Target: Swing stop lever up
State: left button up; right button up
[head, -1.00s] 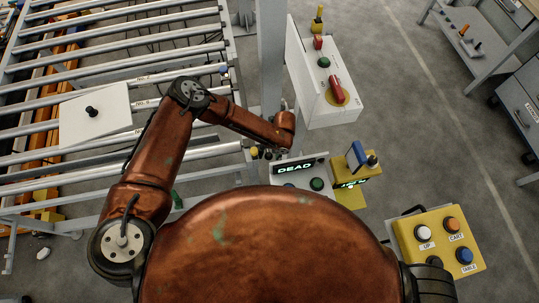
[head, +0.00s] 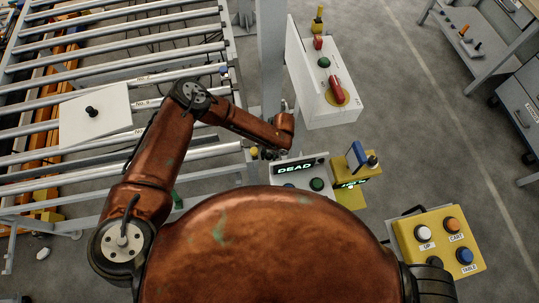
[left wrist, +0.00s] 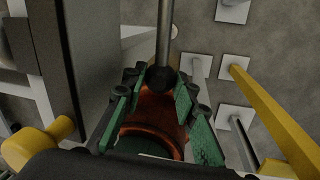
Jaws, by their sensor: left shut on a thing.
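In the left wrist view a grey metal rod (left wrist: 164,35) comes down from the top edge and ends in a dark round knob (left wrist: 160,78). It appears to be the stop lever. My left gripper (left wrist: 158,82), with green-padded fingers, is shut on this knob, with fingers on both sides. In the head view my left gripper (head: 270,153) is small and mostly hidden by my wrist, beside the grey post and left of the panel with a lit "DEAD" display (head: 295,168). The lever cannot be made out there. My right gripper is not in view.
A white control box (head: 325,90) with a red handle stands beyond the panel. A yellow box (head: 355,165) with a blue paddle is right of it. A yellow button box (head: 438,243) stands at lower right. A roller conveyor (head: 120,60) fills the left.

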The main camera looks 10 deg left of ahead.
pick_arm(q)
grip_shut()
jog(key=shift+r, duration=0.1)
jog(key=r+g+b, duration=0.1)
jog(key=b, duration=0.1)
jog(key=w+r+g+h+b, duration=0.1)
jog(key=r+g, duration=0.1)
jog(key=shift+w+a+r+g+b, duration=0.1)
jog(key=shift+a+g+b, duration=0.1)
jog(key=shift+g+b, duration=0.15)
jog(key=shift+w+r+g, duration=0.1)
jog(key=shift+r+g, duration=0.25)
jog(key=shift+r, duration=0.05)
jog(key=shift+w+a+r+b, duration=0.2)
jog(key=shift+w+r, duration=0.15)
jog(key=shift+r, duration=0.25)
jog(key=shift+w+a+r+b, duration=0.15)
jog(key=shift+w+r, duration=0.15)
jog(key=shift+r, duration=0.3)
jog(key=shift+w+r, duration=0.25)
jog(key=shift+w, duration=0.05)
jog(key=shift+a, duration=0.1)
